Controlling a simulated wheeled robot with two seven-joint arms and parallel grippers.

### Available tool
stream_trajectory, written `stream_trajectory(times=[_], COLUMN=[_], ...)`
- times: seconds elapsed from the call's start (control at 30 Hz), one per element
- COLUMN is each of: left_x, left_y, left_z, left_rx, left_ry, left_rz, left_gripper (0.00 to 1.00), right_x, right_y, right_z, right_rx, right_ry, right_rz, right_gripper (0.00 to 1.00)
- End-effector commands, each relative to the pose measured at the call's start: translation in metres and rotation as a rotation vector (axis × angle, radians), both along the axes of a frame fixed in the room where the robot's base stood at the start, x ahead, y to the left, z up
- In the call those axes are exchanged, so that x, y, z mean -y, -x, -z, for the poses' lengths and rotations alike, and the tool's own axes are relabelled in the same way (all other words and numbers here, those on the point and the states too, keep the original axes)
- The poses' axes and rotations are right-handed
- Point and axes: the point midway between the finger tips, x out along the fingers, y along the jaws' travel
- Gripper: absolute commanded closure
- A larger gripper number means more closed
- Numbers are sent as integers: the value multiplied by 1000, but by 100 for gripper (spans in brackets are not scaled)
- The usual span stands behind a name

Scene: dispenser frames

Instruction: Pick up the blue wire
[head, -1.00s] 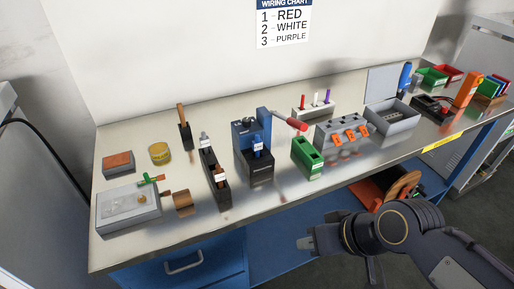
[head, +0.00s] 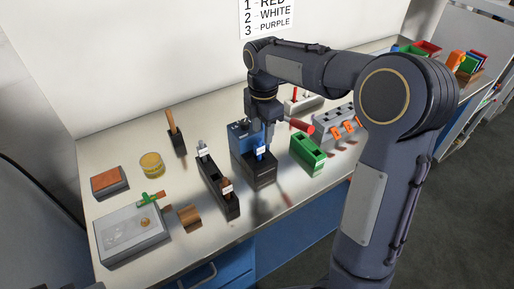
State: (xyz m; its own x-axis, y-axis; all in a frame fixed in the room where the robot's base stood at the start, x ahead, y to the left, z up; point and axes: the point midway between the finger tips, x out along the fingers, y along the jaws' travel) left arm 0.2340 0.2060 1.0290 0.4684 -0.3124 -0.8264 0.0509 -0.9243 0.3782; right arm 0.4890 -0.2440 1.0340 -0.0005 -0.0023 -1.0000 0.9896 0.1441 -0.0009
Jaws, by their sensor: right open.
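The blue wire (head: 260,153), with a white label, stands upright in a black holder (head: 261,178) at the front of the blue device (head: 238,138). My right gripper (head: 268,136) is open and points down from above, just behind and over the blue wire. Its fingers partly cover the blue device. I cannot tell whether a finger touches the wire. My left gripper is not in view.
A black rack (head: 218,190) with labelled pieces stands left of the device, and a green box (head: 307,153) stands to the right. A red handle (head: 302,126) lies close to the gripper.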

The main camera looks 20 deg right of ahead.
Motion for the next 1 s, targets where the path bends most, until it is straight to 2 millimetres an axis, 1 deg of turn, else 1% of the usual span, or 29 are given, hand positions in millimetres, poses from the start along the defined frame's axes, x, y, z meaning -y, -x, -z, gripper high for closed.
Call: stream_trajectory(times=[0.03,0.17,0.33,0.43,0.53,0.73,0.77,1.0], left_x=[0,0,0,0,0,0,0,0], left_y=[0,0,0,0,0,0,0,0], left_z=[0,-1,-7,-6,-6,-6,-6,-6], left_rx=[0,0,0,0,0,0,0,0], left_ry=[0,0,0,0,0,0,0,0], left_rz=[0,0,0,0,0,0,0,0], left_gripper=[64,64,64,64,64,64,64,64], right_x=[0,-2,-7,-6,-6,-6,-6,-6], right_y=[1,-1,-6,-6,-6,-6,-6,-6], right_z=[7,21,46,58,65,66,66,65], right_rx=[-5,-3,-5,-2,-2,1,1,1], right_ry=[0,-1,0,-1,-2,-2,-2,-2], right_rz=[1,3,3,5,5,5,5,6], right_gripper=[58,58,58,58,58,58,60,91])
